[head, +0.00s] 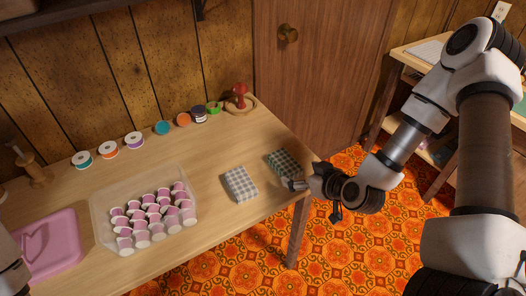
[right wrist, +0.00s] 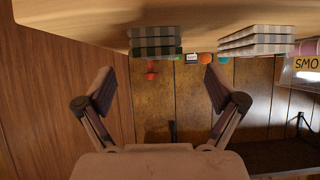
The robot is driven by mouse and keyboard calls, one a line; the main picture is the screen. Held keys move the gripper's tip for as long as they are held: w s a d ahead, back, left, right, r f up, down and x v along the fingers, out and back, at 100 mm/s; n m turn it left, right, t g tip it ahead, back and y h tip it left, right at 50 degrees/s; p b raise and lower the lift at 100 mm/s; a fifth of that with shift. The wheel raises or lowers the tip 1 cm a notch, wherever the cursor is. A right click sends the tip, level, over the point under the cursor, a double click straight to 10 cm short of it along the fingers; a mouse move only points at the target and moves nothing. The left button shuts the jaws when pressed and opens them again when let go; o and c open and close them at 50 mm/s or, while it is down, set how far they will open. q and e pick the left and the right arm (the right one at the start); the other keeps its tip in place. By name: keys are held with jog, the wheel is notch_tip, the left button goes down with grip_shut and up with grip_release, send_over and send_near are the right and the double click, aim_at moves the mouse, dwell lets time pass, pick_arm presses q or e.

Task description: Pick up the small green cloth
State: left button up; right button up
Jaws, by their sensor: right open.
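The small green checked cloth (head: 286,163) lies folded near the right end of the wooden table. It also shows in the right wrist view (right wrist: 155,41) as a folded stack, seen edge-on near the top middle. My right gripper (head: 294,185) is at the table's right front edge, close to the green cloth on its near side. In the right wrist view my right gripper (right wrist: 161,88) is open and empty, its fingers spread wide, with the cloth beyond the fingertips. My left gripper is not in view.
A grey checked cloth (head: 240,184) lies just left of the green one. A clear bin (head: 103,208) of pink spools, a pink case (head: 62,232), several thread rolls (head: 162,128) and a red pincushion (head: 240,92) stand on the table (head: 200,160). Bare tabletop lies behind the cloths.

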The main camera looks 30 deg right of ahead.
aim_at(287, 162)
jog(key=shift+w+d+r+t, duration=0.2)
jog(key=shift+w+r+t, duration=0.2)
jog(key=shift+w+r, duration=0.3)
jog(key=shift+w+a+f+b, duration=0.15)
jog(key=shift+w+f+b, duration=0.05)
jog(key=shift+w+b, duration=0.15)
jog(key=x, duration=0.3)
jog(key=b+x, duration=0.1)
jog(key=x, duration=0.1)
jog(key=shift+w+f, duration=0.2)
jog(key=shift+f, duration=0.3)
jog(key=shift+s, duration=0.1)
jog(key=shift+c, duration=1.3)
jog(key=c, duration=0.9)
